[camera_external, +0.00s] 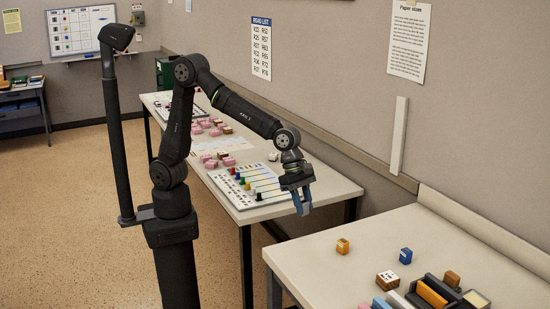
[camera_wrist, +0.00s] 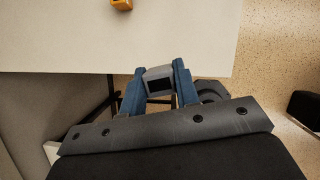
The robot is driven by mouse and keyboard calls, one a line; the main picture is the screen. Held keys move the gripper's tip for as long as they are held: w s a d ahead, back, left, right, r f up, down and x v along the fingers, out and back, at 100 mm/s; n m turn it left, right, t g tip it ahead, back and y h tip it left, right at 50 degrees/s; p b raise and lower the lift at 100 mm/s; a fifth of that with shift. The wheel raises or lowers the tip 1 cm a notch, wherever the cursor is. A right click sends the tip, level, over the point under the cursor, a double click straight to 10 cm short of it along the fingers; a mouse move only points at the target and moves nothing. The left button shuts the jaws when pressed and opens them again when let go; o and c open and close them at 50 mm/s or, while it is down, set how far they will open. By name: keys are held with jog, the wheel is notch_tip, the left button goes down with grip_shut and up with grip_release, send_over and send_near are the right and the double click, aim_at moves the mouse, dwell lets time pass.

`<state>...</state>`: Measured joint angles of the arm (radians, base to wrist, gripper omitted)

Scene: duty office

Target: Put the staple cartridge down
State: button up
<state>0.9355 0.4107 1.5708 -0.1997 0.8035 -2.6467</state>
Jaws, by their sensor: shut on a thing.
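My gripper (camera_external: 301,203) hangs in the air with its blue fingers down, near the gap between the two tables. In the wrist view my gripper (camera_wrist: 158,82) is shut on a small grey block with a dark face, the staple cartridge (camera_wrist: 159,73), held between the fingertips. The cartridge cannot be made out in the external view. The near table (camera_external: 350,280) is to the right of the gripper; its pale top (camera_wrist: 60,40) fills the upper part of the wrist view. The fingers are just off its edge.
On the near table stand an orange block (camera_external: 343,246), a blue block (camera_external: 406,256), a brown-and-white box (camera_external: 387,280) and a dark organiser (camera_external: 428,297). The table's left part is clear. The far table holds a board with coloured pieces (camera_external: 250,185) and several pink blocks (camera_external: 210,164).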

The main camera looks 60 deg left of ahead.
jog(key=w+a+f+n+t+y, duration=0.15)
jog(key=w+a+n, duration=0.45)
jog(key=w+a, duration=1.45)
jog(key=w+a+f+n+t, duration=0.15)
jog(key=w+a, duration=0.25)
jog(key=a, duration=0.4)
jog(key=w+a+f+n+g+y, duration=0.15)
jog(key=w+a, duration=0.25)
jog(key=a, duration=0.5)
jog(key=w+a+n+t, duration=0.2)
jog(key=w+a, duration=0.2)
jog(key=a, duration=0.4)
jog(key=n+y, duration=0.3)
jog(key=n, duration=0.6)
send_over(236, 154)
jog(key=s+d, duration=0.2)
jog(key=shift+g, duration=0.25)
jog(key=f, duration=1.1)
jog(key=shift+w+a, duration=0.2)
jog(key=shift+w, duration=0.05)
jog(key=shift+a+f, duration=0.2)
jog(key=shift+f, duration=1.95)
